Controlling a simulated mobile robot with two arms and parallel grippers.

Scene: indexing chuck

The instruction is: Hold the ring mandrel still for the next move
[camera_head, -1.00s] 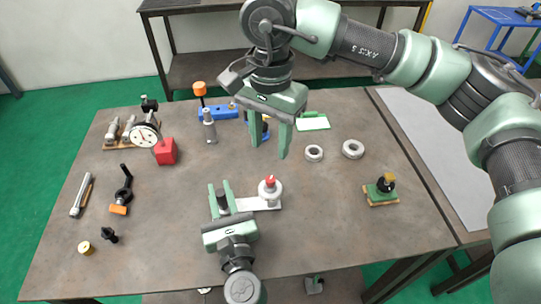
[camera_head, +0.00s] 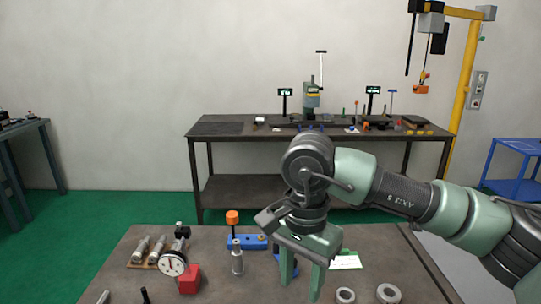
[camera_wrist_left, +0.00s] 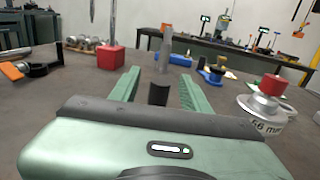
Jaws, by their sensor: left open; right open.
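No part is marked as the ring mandrel; an upright stepped steel post (camera_head: 237,262) on the near table may be it. The post also shows in the left wrist view (camera_wrist_left: 164,52), beyond the fingers. My left gripper (camera_wrist_left: 160,74) is open, and a short dark cylinder (camera_wrist_left: 158,94) shows between its fingers; I cannot tell if they touch. My left gripper is outside the head view. My right gripper (camera_head: 302,284) points down, open, to the right of the post, in front of a blue part. A red-topped gauge marked 56 mm (camera_wrist_left: 264,104) stands right of my left gripper.
Two steel rings (camera_head: 346,295) (camera_head: 388,293) lie at the right. A second bench (camera_head: 215,146) stands behind.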

